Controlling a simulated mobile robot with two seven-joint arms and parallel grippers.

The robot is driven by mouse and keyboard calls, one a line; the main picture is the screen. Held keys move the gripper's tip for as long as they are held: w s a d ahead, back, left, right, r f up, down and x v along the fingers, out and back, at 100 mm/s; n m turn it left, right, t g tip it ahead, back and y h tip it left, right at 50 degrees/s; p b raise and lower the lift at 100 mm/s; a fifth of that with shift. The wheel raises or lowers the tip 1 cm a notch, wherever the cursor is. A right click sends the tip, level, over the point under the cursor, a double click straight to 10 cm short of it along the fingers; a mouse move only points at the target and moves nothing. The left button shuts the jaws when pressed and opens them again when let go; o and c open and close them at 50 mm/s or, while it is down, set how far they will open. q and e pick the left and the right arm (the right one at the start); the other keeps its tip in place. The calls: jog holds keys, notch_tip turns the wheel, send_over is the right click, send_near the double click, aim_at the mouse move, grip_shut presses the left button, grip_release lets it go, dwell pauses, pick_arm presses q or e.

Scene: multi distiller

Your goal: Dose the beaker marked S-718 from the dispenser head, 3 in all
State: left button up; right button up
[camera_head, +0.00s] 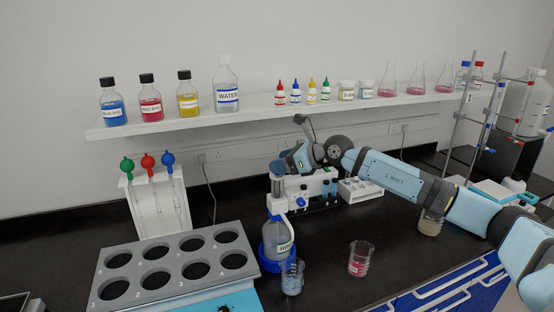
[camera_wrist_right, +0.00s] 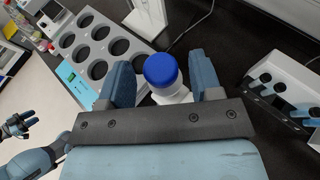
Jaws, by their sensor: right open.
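A bottle (camera_head: 279,238) with a partly readable label starting "RIN" stands in a blue base, with a dispenser head (camera_head: 277,188) on top. My right gripper (camera_head: 286,165) is over this head, pointing down. In the right wrist view a round blue cap (camera_wrist_right: 160,69) lies between the open fingers of my right gripper (camera_wrist_right: 163,82); I cannot tell if they touch it. A beaker of pale blue liquid (camera_head: 292,277) stands in front of the bottle. A beaker of pink-red liquid (camera_head: 359,259) stands to its right. No S-718 mark is readable. My left gripper (camera_wrist_right: 18,124) shows small in the wrist view, its opening unclear.
A grey rack with numbered holes (camera_head: 172,243) stands at left, behind it a pipette stand (camera_head: 157,205). A white device (camera_head: 318,186) is close behind the bottle. A beaker (camera_head: 430,224) is partly behind my right forearm. Bottles and flasks fill the wall shelf (camera_head: 190,122).

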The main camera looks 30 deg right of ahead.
jog(key=shift+x, duration=0.85)
jog(key=shift+c, duration=0.4)
grip_shut()
jog(key=shift+r+p, duration=0.3)
jog(key=shift+r, duration=0.8)
jog(key=shift+o, duration=0.4)
grip_release()
